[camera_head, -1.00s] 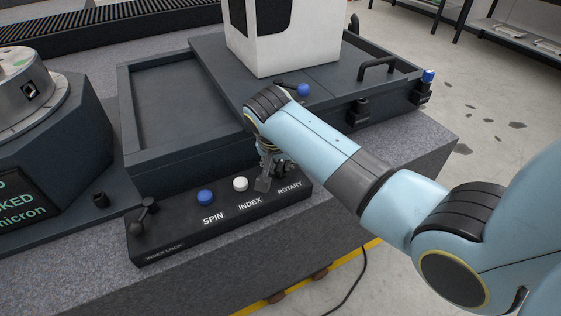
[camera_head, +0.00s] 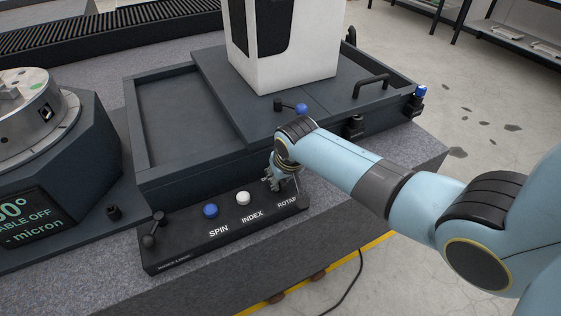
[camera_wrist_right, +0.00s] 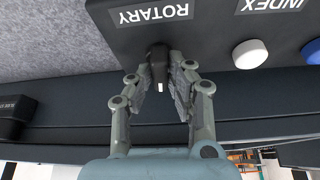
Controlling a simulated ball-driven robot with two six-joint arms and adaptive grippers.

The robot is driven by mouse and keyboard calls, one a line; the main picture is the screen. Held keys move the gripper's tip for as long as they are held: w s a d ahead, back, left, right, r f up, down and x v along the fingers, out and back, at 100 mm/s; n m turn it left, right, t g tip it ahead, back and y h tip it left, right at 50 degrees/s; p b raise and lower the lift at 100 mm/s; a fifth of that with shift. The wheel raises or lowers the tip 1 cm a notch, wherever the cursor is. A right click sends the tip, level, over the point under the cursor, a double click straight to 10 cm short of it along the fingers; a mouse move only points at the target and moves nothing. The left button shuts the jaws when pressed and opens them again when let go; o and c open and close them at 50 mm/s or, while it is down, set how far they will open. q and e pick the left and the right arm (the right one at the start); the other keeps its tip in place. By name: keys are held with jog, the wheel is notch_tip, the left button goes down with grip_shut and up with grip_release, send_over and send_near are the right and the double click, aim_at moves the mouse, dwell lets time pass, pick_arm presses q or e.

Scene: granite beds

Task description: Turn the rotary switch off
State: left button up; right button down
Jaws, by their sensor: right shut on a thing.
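The rotary switch (camera_wrist_right: 158,66) is a small dark knob with a pale mark, beside the ROTARY label on the dark control panel (camera_head: 180,243). In the head view it is mostly hidden by my right gripper (camera_head: 285,183). In the right wrist view my right gripper (camera_wrist_right: 159,84) has its fingers on both sides of the knob, shut on it. The display (camera_head: 32,222) at the left is partly cut off and reads "0°", "ABLE OFF" and "- micron". My left gripper is not in view.
A blue button (camera_head: 211,211) and a white button (camera_head: 243,198) sit left of the switch on the panel, with a black lever (camera_head: 152,232) at its left end. A dark tray and a white housing (camera_head: 290,55) stand behind. A round metal table (camera_head: 30,115) is at left.

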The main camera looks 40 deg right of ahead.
jog(key=n+p, duration=0.1)
jog(key=n, duration=0.1)
jog(key=shift+d+r+n+y, duration=0.1)
jog(key=shift+n+y, duration=0.2)
jog(key=shift+y, duration=0.1)
jog(key=shift+n+y, duration=0.5)
jog(key=shift+n, duration=0.7)
jog(key=c, duration=1.3)
grip_release()
jog(key=v, duration=1.1)
jog(key=shift+s+r, duration=0.3)
